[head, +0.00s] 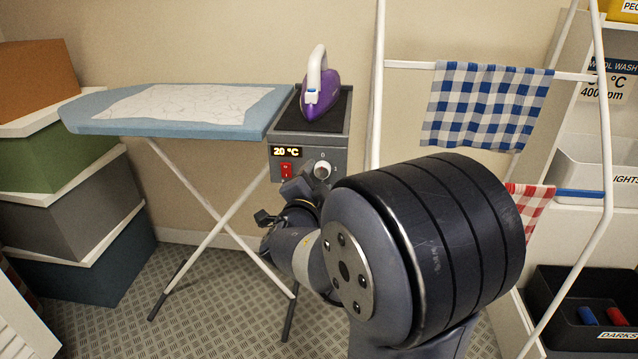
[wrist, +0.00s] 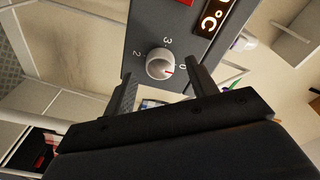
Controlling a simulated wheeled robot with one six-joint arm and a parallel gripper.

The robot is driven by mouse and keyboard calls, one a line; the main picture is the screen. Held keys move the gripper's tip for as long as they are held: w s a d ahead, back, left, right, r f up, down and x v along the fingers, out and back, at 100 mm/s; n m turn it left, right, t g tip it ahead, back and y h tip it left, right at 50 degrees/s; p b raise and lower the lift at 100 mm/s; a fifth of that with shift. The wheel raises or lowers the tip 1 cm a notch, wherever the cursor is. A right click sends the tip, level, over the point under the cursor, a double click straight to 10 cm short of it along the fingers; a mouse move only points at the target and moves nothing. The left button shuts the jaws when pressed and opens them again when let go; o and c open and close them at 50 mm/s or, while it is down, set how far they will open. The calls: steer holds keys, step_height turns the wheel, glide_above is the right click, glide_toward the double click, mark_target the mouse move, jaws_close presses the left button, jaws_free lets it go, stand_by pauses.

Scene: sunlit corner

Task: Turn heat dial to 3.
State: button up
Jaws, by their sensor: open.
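The heat dial (head: 322,170) is a pale round knob on the front of a grey control box (head: 338,142). In the wrist view the dial (wrist: 160,64) has the numbers 2, 3 and 0 showing around it. Its red mark points toward the 0 side, away from the 2 and 3. My gripper (wrist: 160,70) is open, with one finger on each side of the dial in this view. I cannot tell whether either finger touches it.
The box's display (head: 286,152) reads 20 °C, above a red switch (head: 286,170). A purple iron (head: 322,100) stands on the box beside the ironing board (head: 90,118). A drying rack (head: 604,150) with a checked cloth (head: 485,105) is on the right. Stacked boxes (head: 65,200) stand left.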

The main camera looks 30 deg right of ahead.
steer(key=shift+w+d, duration=0.5)
steer(key=shift+w, duration=0.05)
steer(key=shift+c, duration=0.4)
steer(key=c, duration=0.9)
